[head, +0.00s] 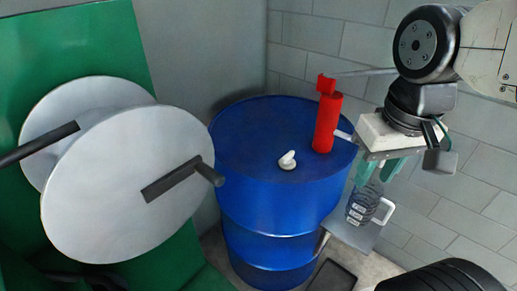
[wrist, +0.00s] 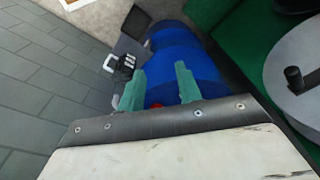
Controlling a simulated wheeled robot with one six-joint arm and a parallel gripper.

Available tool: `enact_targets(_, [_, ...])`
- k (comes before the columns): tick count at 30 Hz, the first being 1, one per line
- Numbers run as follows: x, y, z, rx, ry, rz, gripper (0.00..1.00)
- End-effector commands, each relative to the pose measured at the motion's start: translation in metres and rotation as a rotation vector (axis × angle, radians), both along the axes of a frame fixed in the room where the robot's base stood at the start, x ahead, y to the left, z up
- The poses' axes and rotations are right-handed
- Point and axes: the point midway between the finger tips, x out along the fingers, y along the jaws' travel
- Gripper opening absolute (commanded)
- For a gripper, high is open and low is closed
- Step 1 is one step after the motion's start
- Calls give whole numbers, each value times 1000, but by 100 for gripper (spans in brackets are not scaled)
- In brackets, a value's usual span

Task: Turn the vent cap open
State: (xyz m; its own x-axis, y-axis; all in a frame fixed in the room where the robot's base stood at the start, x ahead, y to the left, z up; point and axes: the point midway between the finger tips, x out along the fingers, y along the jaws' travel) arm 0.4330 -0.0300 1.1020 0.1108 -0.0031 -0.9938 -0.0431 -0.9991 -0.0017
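The vent cap (head: 287,161) is a small white cap with a raised grip on the top of the blue drum (head: 265,205). My gripper (head: 376,178) hangs to the right of the drum, apart from the cap. Its two teal fingers are spread with nothing between them. In the wrist view my gripper (wrist: 160,86) also shows open, with the blue drum (wrist: 183,55) beyond the fingers. I cannot make out the cap in the wrist view.
A red pump (head: 327,122) with a lever stands on the drum, between cap and gripper. A jug (head: 364,203) with a white handle sits on a grey shelf (head: 352,236) below my gripper. Grey discs with dark handles (head: 125,185) and a green panel (head: 85,35) stand left.

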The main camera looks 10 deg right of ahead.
Motion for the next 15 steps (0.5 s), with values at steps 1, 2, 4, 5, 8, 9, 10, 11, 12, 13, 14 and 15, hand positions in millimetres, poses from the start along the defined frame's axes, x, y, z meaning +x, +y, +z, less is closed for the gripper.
enact_targets(1, [11,0,1,3,11,-33,35])
enact_targets(2, [20,1,2,6,14,-57,35])
enact_targets(4, [43,3,3,13,26,-126,35])
enact_targets(5, [55,4,3,17,30,-159,35])
enact_targets(8, [98,8,-2,27,46,-281,35])
enact_targets(9, [115,10,-6,31,51,-332,35])
enact_targets(10, [128,12,-9,33,56,-368,35])
enact_targets(11, [141,13,-14,36,61,-406,35])
enact_targets(12, [158,15,-20,38,65,-455,35])
enact_targets(13, [171,17,-25,40,70,-493,35])
enact_targets(14, [184,18,-31,42,73,-531,35])
enact_targets(15, [200,20,-40,44,79,-579,35])
